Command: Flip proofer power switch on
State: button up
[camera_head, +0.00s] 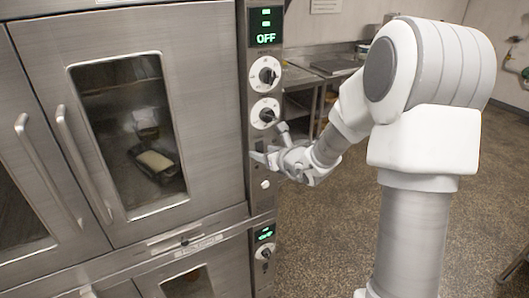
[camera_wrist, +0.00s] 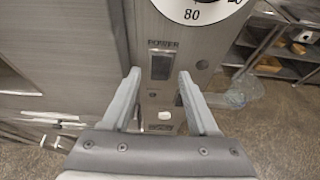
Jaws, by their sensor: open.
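The proofer (camera_head: 215,150) is a steel cabinet with a narrow control panel on its right side. The panel's upper display (camera_head: 265,27) reads OFF in green. The power switch (camera_wrist: 161,66) is a dark rectangle under the label POWER in the wrist view. My gripper (camera_wrist: 159,75) is open and empty, with one finger on each side of the switch in that view. I cannot tell whether either finger touches the panel.
Two round dials, upper (camera_head: 265,75) and lower (camera_head: 265,113), sit above my gripper. A small white button (camera_wrist: 164,115) is below the switch. A lower display (camera_head: 264,233) and dial (camera_head: 265,252) are further down. A steel table (camera_head: 322,70) stands behind; the floor (camera_head: 310,230) at right is clear.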

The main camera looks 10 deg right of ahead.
jog(key=shift+c, duration=0.2)
grip_shut()
jog(key=shift+f, duration=0.1)
jog(key=b, duration=0.4)
jog(key=shift+f+t, duration=0.35)
jog(key=shift+t, duration=0.05)
jog(key=t+b, duration=0.1)
jog(key=b, duration=0.4)
jog(key=shift+f+y+b, duration=0.15)
jog(key=shift+y+b, duration=0.15)
jog(key=shift+t+b, duration=0.5)
jog(key=shift+b, duration=0.4)
jog(key=shift+r, duration=0.2)
